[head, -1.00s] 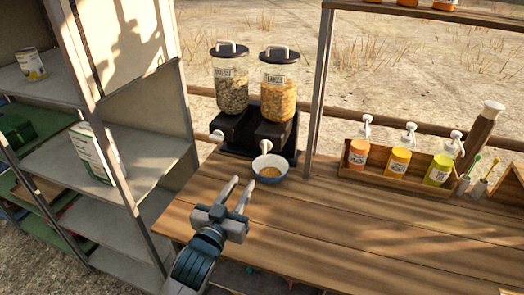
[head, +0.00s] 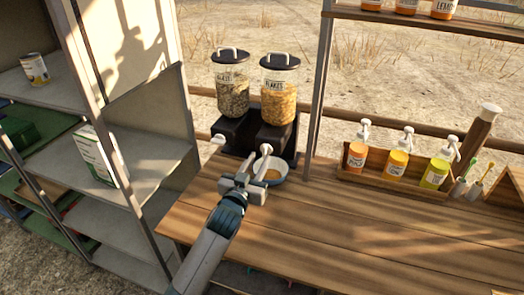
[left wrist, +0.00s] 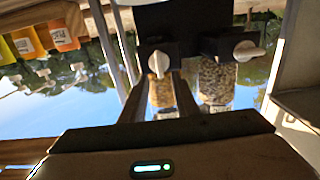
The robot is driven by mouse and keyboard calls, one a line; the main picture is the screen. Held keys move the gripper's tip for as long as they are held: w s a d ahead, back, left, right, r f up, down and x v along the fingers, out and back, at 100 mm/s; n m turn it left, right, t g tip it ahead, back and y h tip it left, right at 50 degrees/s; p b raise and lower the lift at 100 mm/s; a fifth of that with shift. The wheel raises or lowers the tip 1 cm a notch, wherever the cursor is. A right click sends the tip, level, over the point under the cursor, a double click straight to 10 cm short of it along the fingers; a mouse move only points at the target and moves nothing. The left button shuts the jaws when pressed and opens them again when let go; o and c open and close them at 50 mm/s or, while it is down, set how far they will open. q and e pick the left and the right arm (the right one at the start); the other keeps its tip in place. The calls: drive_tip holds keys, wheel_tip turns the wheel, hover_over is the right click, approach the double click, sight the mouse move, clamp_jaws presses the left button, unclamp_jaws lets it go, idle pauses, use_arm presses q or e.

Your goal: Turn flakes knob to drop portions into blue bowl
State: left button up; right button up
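The flakes dispenser (head: 278,90), a clear jar of orange flakes with a dark lid, stands on a black base at the back of the counter. Its white knob (head: 265,149) faces me, and it also shows in the left wrist view (left wrist: 158,63), between the fingertips and turned upright. My left gripper (head: 256,163) is at the front of this dispenser, above the blue bowl (head: 283,179). Its fingers (left wrist: 160,78) are apart with a gap between them, and I see no clear grip on the knob. The bowl holds some flakes and is partly hidden by the gripper. My right gripper is out of view.
A second dispenser (head: 231,88) with darker contents stands to the left, with its own white knob (head: 218,139). A wooden rack (head: 385,180) of pump bottles is at the right. A metal shelf (head: 150,165) stands at the left. The front counter is clear.

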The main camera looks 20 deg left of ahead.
sight(264, 151)
use_arm(q)
drive_tip(key=shift+w+p, duration=0.4)
drive_tip(key=shift+w, duration=1.7)
drive_tip(key=shift+c, duration=0.7)
clamp_jaws()
